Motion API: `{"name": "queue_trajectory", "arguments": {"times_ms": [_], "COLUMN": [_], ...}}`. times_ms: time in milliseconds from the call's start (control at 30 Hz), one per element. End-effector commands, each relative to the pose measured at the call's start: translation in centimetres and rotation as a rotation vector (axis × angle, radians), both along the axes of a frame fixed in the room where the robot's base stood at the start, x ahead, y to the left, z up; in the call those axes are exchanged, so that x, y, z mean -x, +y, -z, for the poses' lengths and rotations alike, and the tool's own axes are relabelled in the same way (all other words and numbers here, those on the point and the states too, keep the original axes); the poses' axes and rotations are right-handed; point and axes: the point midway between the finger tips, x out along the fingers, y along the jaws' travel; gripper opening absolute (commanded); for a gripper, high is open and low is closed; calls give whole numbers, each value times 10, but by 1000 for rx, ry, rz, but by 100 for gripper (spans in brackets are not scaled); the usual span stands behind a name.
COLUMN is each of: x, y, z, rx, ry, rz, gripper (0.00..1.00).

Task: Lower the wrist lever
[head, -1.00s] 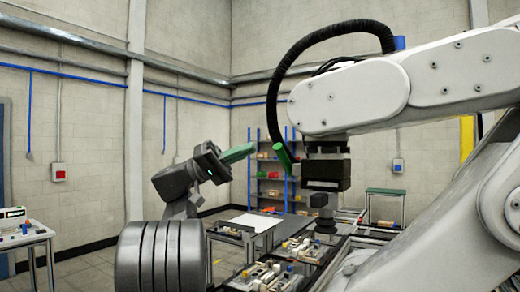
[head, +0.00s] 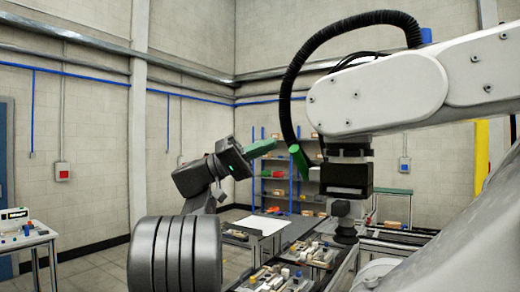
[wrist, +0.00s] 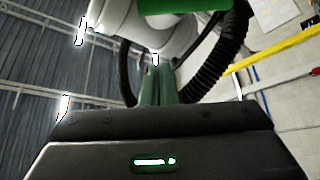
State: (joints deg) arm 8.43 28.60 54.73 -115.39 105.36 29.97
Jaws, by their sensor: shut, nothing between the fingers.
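The wrist lever appears to be the green handle (head: 299,161) on the wrist of a large white robot arm (head: 400,92). It slants, with its upper end to the left and its lower end by the black wrist block (head: 346,175). My gripper (head: 262,148) is dark grey with green fingers. It is shut and empty, pointing right and slightly up, left of the handle with a small gap in the head view. In the wrist view my gripper (wrist: 157,82) points up towards the white arm. A green part (wrist: 185,5), probably the handle, is cut off at the top edge.
A black ribbed hose (head: 290,80) arches over the white arm down near the handle. Below are fixture trays (head: 318,255) with small parts. A blue-framed shelf (head: 257,188) stands behind. A side table (head: 25,240) is at left.

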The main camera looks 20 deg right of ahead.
Motion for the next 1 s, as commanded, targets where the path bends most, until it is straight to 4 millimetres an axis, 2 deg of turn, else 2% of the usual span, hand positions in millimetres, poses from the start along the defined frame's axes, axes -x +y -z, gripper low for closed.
{"name": "queue_trajectory", "arguments": {"times_ms": [33,267,600,1000], "x": [7,29,47,50], "y": [-10,-52,-39,-36], "z": [-8,-28,0,6], "rx": [-1,0,-1,-1], "ry": [0,-1,0,0], "rz": [5,4,-1,-1], "gripper": [0,0,0,0]}}
